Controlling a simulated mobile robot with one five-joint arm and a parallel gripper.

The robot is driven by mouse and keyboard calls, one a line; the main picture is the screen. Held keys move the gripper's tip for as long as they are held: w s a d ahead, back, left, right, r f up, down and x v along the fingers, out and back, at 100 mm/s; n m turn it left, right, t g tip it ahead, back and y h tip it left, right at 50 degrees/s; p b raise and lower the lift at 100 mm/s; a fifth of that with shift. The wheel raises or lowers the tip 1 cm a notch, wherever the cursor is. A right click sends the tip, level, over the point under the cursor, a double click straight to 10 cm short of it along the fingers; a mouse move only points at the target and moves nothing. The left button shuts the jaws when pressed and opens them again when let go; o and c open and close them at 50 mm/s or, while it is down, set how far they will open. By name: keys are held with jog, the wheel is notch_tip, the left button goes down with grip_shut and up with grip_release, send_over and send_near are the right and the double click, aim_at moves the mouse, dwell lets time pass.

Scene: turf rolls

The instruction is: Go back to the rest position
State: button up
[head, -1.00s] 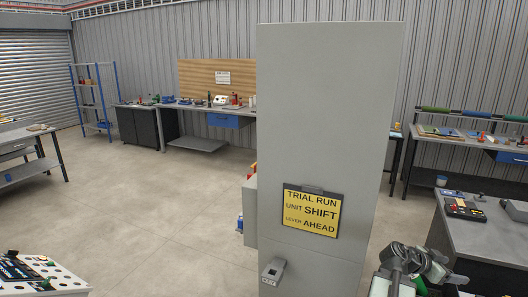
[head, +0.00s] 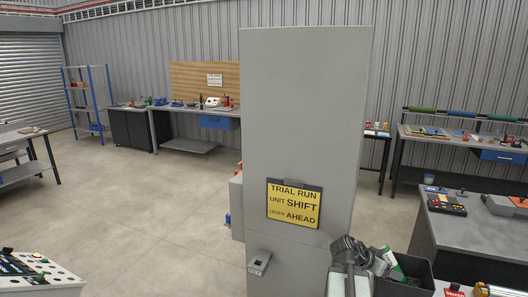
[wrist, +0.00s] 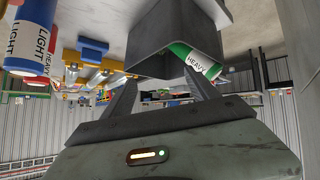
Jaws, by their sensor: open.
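My gripper (wrist: 162,80) shows in the wrist view with its two dark fingers apart and nothing between them. Beyond the fingers, a green roll marked HEAVY (wrist: 195,62) leans at the opening of a dark grey bin (wrist: 172,22). In the head view my arm stands at the bottom right, left of the same bin (head: 416,268), with the green roll (head: 391,262) tilted in it. The fingertips cannot be made out in the head view.
A tall grey cabinet (head: 300,130) with a yellow TRIAL RUN sign (head: 293,205) stands close ahead. A grey bench (head: 470,235) is at the right. Blue LIGHT rolls (wrist: 30,35) show in the wrist view. Open floor (head: 140,220) lies left of the cabinet.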

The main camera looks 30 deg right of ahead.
jog(key=w+a+f+n+t+y, duration=0.1)
jog(key=w+a+f+n+y, duration=0.15)
jog(key=w+a, duration=0.45)
jog(key=w+a+f+n+t+y, duration=0.1)
jog(key=w+a+f+n, duration=0.15)
jog(key=a, duration=0.85)
jog(key=w+a+f+n+t+y, duration=0.1)
jog(key=w+a+f+n+y, duration=0.1)
jog(key=w+a+n, duration=0.5)
jog(key=a+f+n+g+y, duration=0.1)
jog(key=a+n+y, duration=0.4)
jog(key=a, duration=2.3)
jog(key=shift+a+f+n, duration=0.3)
jog(key=shift+f, duration=0.35)
